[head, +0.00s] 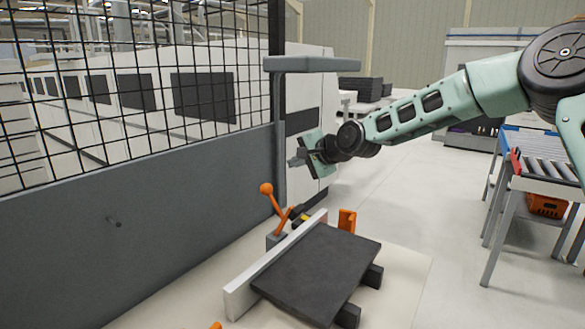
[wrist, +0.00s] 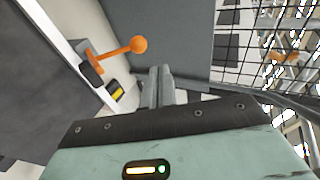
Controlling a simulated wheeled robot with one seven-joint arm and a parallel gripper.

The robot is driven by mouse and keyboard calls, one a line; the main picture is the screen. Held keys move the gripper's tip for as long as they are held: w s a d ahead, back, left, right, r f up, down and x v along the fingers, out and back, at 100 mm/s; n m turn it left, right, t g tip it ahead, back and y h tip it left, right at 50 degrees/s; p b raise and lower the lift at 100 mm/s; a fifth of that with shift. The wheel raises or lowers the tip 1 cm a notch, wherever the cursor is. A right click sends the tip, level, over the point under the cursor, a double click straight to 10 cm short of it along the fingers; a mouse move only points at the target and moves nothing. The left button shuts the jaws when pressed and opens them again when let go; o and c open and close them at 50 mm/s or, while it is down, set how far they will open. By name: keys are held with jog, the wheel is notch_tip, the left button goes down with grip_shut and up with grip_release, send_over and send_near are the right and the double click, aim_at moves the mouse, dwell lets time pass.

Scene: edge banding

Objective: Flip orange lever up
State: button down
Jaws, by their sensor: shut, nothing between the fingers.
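The orange lever (head: 273,205) has a round ball end and stands on a grey block behind the white rail of the fixture, its handle leaning up and to the left in the head view. It also shows in the wrist view (wrist: 122,50), upper left of my fingers and apart from them. My gripper (head: 296,160) is above the lever and a little to its right in the head view. In the wrist view its fingertips (wrist: 160,72) are together with nothing between them.
A dark panel (head: 315,270) lies along the white rail (head: 262,272). An orange bracket (head: 347,220) stands behind the panel. A grey wall topped by a black mesh fence (head: 120,90) is at left. A grey overhead plate (head: 312,64) on a post is above my gripper. A roller conveyor (head: 548,168) is at right.

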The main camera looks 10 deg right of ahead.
jog(key=s+a+f+n+g+h+b, duration=0.1)
jog(key=s+a+f+n+g, duration=0.3)
jog(key=s, duration=0.6)
jog(key=s+a+f+n+g+h, duration=0.15)
jog(key=s+a+n, duration=0.3)
jog(key=s, duration=0.55)
jog(key=s+d+f+n+g+h, duration=0.1)
jog(key=s+d+f+n, duration=0.1)
jog(key=s, duration=0.8)
jog(key=s+d+f+n+g+h+b, duration=0.1)
jog(key=s+d+n, duration=0.3)
jog(key=s, duration=0.6)
jog(key=s+d+f+n+g+h+b, duration=0.1)
jog(key=s+d+f+n+g+h, duration=0.1)
jog(key=s, duration=0.8)
jog(key=shift+d+f+n+g, duration=0.35)
jog(key=shift+d+f+n, duration=0.05)
jog(key=shift+d+n, duration=0.25)
